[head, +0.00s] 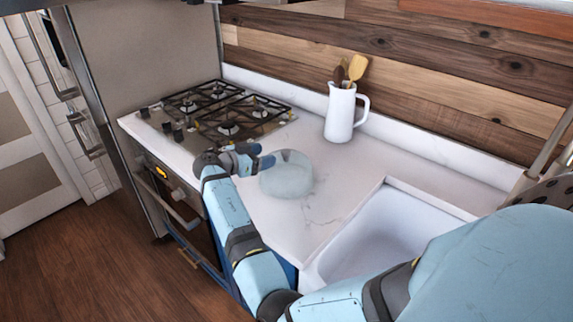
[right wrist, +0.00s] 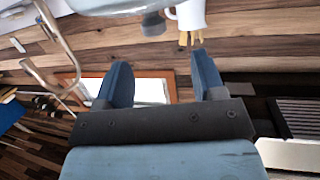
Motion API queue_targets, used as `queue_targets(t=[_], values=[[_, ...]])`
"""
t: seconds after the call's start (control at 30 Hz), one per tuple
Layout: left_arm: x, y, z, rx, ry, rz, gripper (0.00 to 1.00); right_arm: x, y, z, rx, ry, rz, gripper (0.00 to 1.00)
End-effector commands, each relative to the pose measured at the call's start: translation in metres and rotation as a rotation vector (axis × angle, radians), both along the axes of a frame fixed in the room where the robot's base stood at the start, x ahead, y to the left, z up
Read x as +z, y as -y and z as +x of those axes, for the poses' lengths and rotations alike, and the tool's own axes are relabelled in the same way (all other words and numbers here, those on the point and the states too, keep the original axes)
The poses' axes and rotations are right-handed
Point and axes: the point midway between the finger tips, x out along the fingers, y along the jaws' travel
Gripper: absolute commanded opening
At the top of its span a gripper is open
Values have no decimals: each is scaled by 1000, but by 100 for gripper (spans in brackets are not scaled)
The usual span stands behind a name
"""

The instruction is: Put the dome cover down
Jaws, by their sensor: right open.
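The dome cover (head: 287,179) is clear and pale. It appears to stand upright on the white counter (head: 335,185), between the stove and the sink. In the right wrist view, which is upside down, part of the clear dome (right wrist: 105,5) and its grey knob (right wrist: 153,25) show at the top edge. My right gripper (head: 265,155) is at the upper left of the dome in the head view. Its two blue fingers are apart with nothing between them in the right wrist view (right wrist: 162,78), and the knob lies beyond the fingertips. My left gripper is not in view.
A gas stove (head: 215,115) is to the left. A white pitcher (head: 340,112) with wooden utensils stands behind the dome near the wall. A white sink (head: 385,240) is to the right. The counter between dome and pitcher is bare.

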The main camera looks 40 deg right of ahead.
Motion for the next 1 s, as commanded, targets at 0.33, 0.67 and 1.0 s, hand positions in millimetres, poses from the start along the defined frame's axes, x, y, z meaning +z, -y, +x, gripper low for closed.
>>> queue_targets(t=[0.33, 0.67, 1.0], values=[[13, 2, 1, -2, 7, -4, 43, -5, 28, -4, 2, -1, 1, 63], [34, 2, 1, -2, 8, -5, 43, -15, 70, -16, 2, -3, 0, 63], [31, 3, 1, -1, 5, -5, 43, -18, 73, -16, 4, -2, 1, 42]])
